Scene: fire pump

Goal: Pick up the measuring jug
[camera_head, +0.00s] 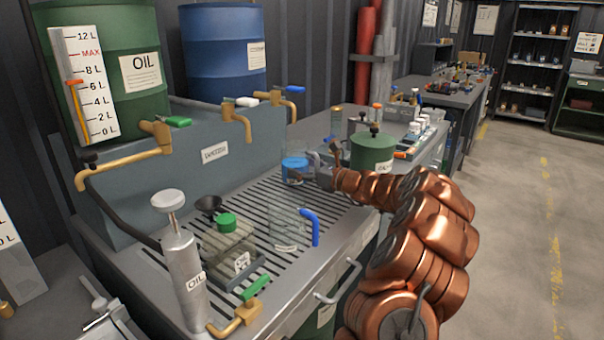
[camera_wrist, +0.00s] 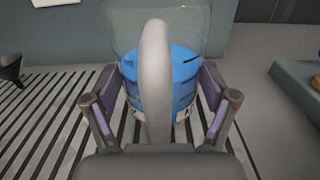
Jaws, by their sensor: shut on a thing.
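A clear measuring jug (camera_head: 295,172) with blue liquid stands upright at the far end of the slotted drip grate in the head view. In the wrist view, the jug's grey handle (camera_wrist: 156,60) is centred, with the blue liquid (camera_wrist: 182,82) behind it. My gripper (camera_head: 318,172) reaches it from the right. In the wrist view, my gripper's (camera_wrist: 158,92) two fingers are on either side of the jug, shut on it. Whether its base touches the grate cannot be told. A second clear jug (camera_head: 285,230) with a blue handle stands nearer on the grate.
A green-capped square canister (camera_head: 230,245), a black funnel (camera_head: 208,205) and a grey oil pump can (camera_head: 182,265) stand at the near left. Brass taps (camera_head: 238,122) overhang the back of the grate. A green round can (camera_head: 373,152) stands just right of my gripper.

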